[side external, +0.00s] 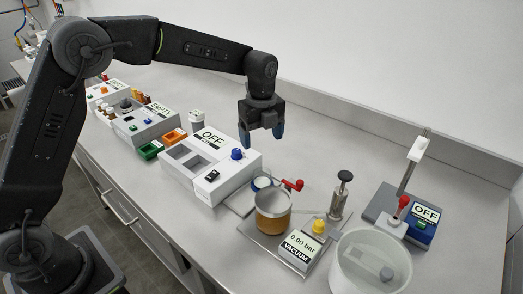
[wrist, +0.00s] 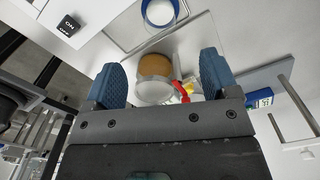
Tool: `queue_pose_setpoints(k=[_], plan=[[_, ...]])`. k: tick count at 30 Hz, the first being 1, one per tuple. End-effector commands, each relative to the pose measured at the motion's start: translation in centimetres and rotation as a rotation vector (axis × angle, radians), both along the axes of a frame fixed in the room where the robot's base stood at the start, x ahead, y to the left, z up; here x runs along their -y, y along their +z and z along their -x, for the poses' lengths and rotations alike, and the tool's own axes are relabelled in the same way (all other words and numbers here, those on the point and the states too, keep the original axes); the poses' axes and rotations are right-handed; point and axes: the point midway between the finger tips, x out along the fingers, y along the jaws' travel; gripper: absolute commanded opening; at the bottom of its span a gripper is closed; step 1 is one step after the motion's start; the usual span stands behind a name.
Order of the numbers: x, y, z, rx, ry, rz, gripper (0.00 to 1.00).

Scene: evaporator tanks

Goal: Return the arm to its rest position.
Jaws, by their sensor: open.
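My gripper (side external: 262,135) hangs from my arm, pointing down, above the bench behind the white box marked OFF (side external: 207,165). Its blue fingers are apart with nothing between them; in the wrist view the open gripper (wrist: 160,80) also shows empty. Beyond the fingers in the wrist view is a jar with amber content (wrist: 155,75). The same amber jar (side external: 273,212) stands on a metal plate in the side view, below and to the right of my gripper, clear of it.
A red-handled valve (side external: 293,185), a vacuum gauge box (side external: 303,246), a metal pump (side external: 340,195), a clear bucket (side external: 370,262) and a stand with a blue OFF box (side external: 424,222) crowd the right. More boxes, one marked EMPTY (side external: 146,122), line the left. A wall runs behind the bench (side external: 330,150).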

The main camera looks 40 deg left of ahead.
Motion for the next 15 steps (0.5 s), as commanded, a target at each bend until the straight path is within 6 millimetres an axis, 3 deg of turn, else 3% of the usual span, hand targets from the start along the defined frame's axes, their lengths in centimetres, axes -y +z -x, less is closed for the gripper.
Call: queue_pose_setpoints(k=[12, 15], plan=[[0.0, 1.2, 0.1, 0.001, 0.006, 0.0, 0.8], [-0.3, 2.2, 0.8, 0.018, 0.063, 0.002, 0.8]])
